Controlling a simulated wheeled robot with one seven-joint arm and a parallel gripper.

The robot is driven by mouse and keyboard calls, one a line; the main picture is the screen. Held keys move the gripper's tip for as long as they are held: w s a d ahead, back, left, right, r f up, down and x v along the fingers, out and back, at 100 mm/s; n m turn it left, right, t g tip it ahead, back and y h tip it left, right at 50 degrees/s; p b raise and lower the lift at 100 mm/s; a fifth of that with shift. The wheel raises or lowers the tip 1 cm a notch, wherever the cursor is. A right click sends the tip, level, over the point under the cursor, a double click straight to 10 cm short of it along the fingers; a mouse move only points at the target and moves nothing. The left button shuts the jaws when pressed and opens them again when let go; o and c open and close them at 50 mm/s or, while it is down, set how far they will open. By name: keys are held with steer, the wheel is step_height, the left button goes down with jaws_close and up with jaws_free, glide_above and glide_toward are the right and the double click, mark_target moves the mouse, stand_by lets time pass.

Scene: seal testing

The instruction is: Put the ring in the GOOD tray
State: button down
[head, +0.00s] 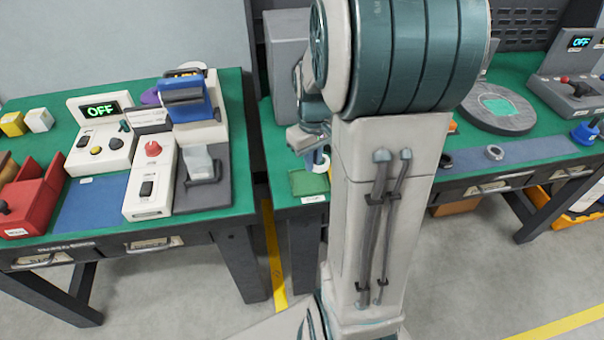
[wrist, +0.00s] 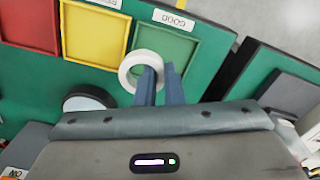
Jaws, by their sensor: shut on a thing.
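The ring (wrist: 127,67) is white and shows in the wrist view between my fingertips, its right wall pinched by the jaws. My gripper (wrist: 158,74) is shut on it. The GOOD tray (wrist: 163,48) is a shallow green square with a GOOD label at its edge. The ring appears over the tray's left lower edge, beside the yellow tray; its exact height is hard to tell. In the head view the tray (head: 300,186) lies at the bench's near left corner, and the ring (head: 321,166) shows just above it, partly hidden by my arm.
In the wrist view, a yellow tray (wrist: 92,38) and a red tray (wrist: 28,22) sit left of the GOOD tray. A round dark-rimmed object (wrist: 84,103) lies below them. A gap separates this bench from the left bench with its devices (head: 150,180).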

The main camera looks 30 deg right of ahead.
mark_target(302, 184)
steer(key=shift+w+a+f, duration=0.25)
steer(key=shift+a+f, duration=0.1)
steer(key=shift+a, duration=0.15)
steer(key=shift+w+a+f, duration=0.2)
steer(key=shift+a+f, duration=0.1)
steer(key=shift+a, duration=0.15)
steer(key=shift+a+f, duration=0.1)
steer(key=shift+f, duration=1.95)
steer(key=shift+f+b, duration=0.2)
steer(key=shift+b, duration=0.1)
steer(key=c, duration=1.8)
jaws_free()
